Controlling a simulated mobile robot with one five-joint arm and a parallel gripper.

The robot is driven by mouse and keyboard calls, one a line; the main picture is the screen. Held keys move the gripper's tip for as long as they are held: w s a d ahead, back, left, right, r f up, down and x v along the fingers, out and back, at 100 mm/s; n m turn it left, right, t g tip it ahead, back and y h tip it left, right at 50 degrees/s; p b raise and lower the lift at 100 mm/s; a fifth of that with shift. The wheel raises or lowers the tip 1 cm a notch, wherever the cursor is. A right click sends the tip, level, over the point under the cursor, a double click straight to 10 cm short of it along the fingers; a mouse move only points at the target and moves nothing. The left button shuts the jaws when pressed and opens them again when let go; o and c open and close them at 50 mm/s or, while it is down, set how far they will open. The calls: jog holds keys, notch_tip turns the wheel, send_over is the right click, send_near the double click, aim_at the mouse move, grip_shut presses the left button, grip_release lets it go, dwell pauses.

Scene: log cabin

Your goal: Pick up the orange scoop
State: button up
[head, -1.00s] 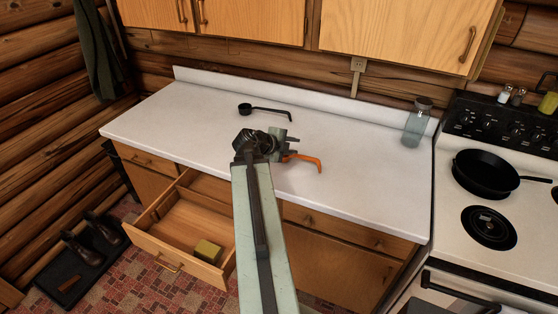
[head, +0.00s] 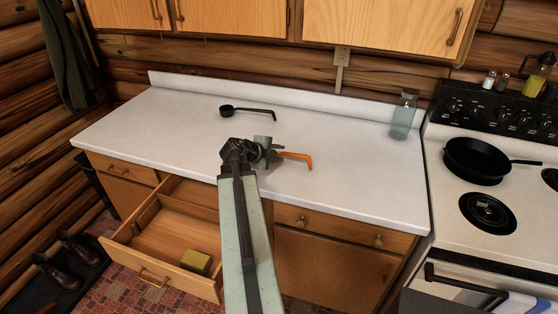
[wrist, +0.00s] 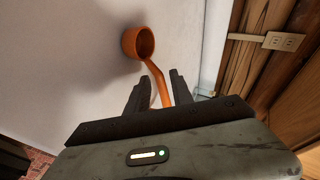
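The orange scoop (head: 295,155) lies on the white countertop (head: 340,130) near its front edge. In the head view only part of its handle shows, to the right of my gripper; the rest is hidden behind the gripper. In the wrist view the scoop's round cup (wrist: 138,43) sits beyond the fingertips, and its handle runs back between the two fingers. My gripper (wrist: 157,80) is open, with a gap on each side of the handle. My gripper (head: 268,152) also shows over the counter in the head view.
A black scoop (head: 247,112) lies farther back on the counter. A glass jar (head: 403,115) stands at the right end. A stove with a black pan (head: 478,160) is on the right. Below, an open drawer (head: 160,250) holds a yellowish block (head: 196,262).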

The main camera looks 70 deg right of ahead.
aim_at(283, 153)
jog(key=x, duration=0.2)
jog(key=b+x, duration=0.1)
jog(key=x, duration=0.1)
jog(key=shift+s+f+b, duration=0.15)
jog(key=shift+s+b, duration=0.1)
jog(key=shift+b, duration=0.05)
jog(key=shift+a, duration=0.1)
grip_shut()
